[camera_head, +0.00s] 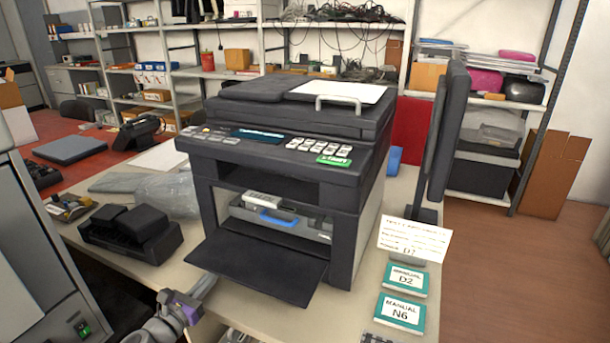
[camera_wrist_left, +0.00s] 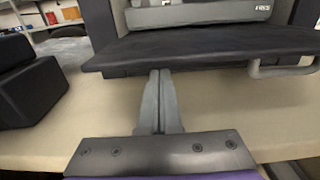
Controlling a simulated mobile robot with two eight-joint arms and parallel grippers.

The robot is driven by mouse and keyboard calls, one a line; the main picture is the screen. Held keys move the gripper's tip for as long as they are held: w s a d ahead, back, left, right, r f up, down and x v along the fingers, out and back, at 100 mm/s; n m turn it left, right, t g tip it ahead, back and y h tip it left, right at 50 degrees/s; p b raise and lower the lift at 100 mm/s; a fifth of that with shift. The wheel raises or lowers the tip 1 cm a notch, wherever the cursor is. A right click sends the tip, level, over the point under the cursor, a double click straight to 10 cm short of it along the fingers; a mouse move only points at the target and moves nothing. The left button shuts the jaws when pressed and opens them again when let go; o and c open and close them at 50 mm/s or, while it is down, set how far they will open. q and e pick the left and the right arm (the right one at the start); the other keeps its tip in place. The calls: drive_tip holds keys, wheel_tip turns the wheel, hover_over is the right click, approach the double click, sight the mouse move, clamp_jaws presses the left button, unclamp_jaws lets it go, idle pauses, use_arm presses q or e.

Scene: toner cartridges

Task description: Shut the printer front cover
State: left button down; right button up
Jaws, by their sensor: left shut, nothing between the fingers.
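The black printer (camera_head: 285,150) stands on the table. Its front cover (camera_head: 257,266) is folded down and open, sloping out toward me. Inside the opening, a grey cartridge unit with a blue tab (camera_head: 278,219) shows. My left gripper (camera_head: 206,284) is at the cover's left front corner, with its fingertips low beside the cover's edge. In the left wrist view the two fingers (camera_wrist_left: 160,74) are together and empty, and their tips meet the underside edge of the cover (camera_wrist_left: 215,46). I cannot tell whether they touch it. My right gripper is not in view.
A black device (camera_head: 130,232) sits on the table left of the printer. A dark monitor (camera_head: 440,140) stands right of the printer. A grey cabinet (camera_head: 35,250) is at the near left.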

sight(211, 264)
use_arm(q)
drive_tip(key=shift+r+p, duration=0.95)
drive_tip(key=shift+r, duration=0.3)
drive_tip(key=shift+w+d+r+p, duration=0.1)
drive_tip(key=shift+w+r+p, duration=0.05)
drive_tip(key=shift+r+p, duration=0.95)
drive_tip(key=shift+r, duration=0.25)
drive_tip(key=shift+w+d+r+p, duration=0.1)
drive_tip(key=shift+w+r+p, duration=0.25)
drive_tip(key=shift+r, duration=0.35)
drive_tip(key=shift+w+d+r+p, duration=0.1)
drive_tip(key=shift+w+r+p, duration=0.2)
drive_tip(key=shift+r, duration=0.35)
